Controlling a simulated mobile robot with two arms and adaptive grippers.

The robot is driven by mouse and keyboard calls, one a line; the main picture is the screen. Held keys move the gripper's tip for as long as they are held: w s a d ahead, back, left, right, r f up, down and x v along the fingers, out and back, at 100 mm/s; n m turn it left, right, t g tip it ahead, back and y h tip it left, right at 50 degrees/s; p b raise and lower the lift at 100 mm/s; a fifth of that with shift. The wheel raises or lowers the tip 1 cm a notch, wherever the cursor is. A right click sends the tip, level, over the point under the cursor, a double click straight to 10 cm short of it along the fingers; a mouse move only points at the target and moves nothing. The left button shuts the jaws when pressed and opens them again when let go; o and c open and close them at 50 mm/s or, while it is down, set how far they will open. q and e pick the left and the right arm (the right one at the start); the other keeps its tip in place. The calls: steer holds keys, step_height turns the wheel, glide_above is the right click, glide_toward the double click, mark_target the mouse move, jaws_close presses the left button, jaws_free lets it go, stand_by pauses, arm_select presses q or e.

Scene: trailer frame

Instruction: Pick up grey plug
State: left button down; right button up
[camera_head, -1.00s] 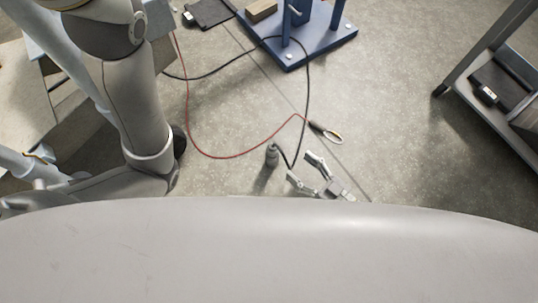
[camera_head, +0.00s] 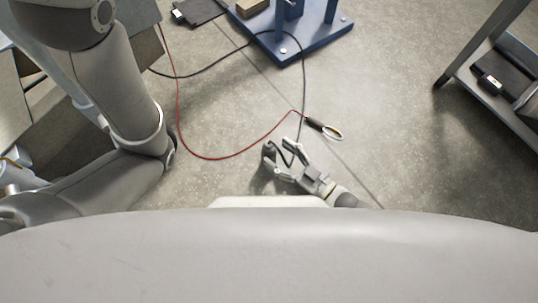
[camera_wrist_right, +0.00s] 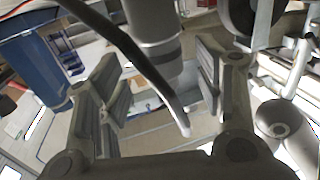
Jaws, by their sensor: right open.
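The grey plug (camera_head: 268,149) stands on the floor at the end of a black cable and is partly covered by my right gripper in the head view. In the right wrist view the plug (camera_wrist_right: 150,28) is a thick grey cylinder at the top middle, between my fingers. My right gripper (camera_head: 284,158) is open with its fingers on either side of the plug. In the right wrist view the open fingers (camera_wrist_right: 158,88) show a gap around it. I cannot tell whether either finger touches it. My left gripper is not in view.
The black cable (camera_head: 304,80) runs from the blue stand (camera_head: 310,43) and crosses the right wrist view (camera_wrist_right: 120,42). A red cable (camera_head: 215,158) ends at a dark-handled clamp (camera_head: 315,124) near the gripper. A metal shelf (camera_head: 490,95) stands at the right. Open floor lies between.

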mark_target(275, 152)
steer(key=b+x, duration=0.2)
steer(key=x, duration=0.1)
steer(key=shift+a+f, duration=0.15)
steer(key=shift+a, duration=0.05)
steer(key=shift+w+a, duration=0.25)
steer(key=shift+w, duration=0.05)
jaws_close()
